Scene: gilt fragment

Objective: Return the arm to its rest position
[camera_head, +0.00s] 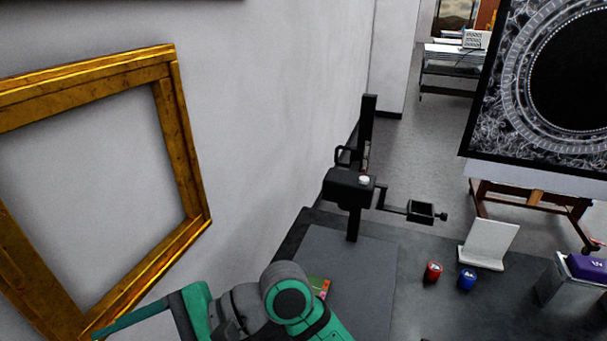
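My arm (290,298), grey and teal, crosses the bottom of the head view, bent toward the left. Its far end, which I take to be my gripper (140,318), reaches left as a thin teal bar, just in front of the lower corner of a gilt frame. I cannot make out two separate fingertips, nor whether anything is held. Whether it touches the gilt frame is unclear.
The gilt frame (192,165) is at the left against a pale wall. A black stand (352,190) rises from the dark table (405,295). Red (433,271) and blue (467,278) jars, a white panel (488,243) and a purple box (588,268) stand at right.

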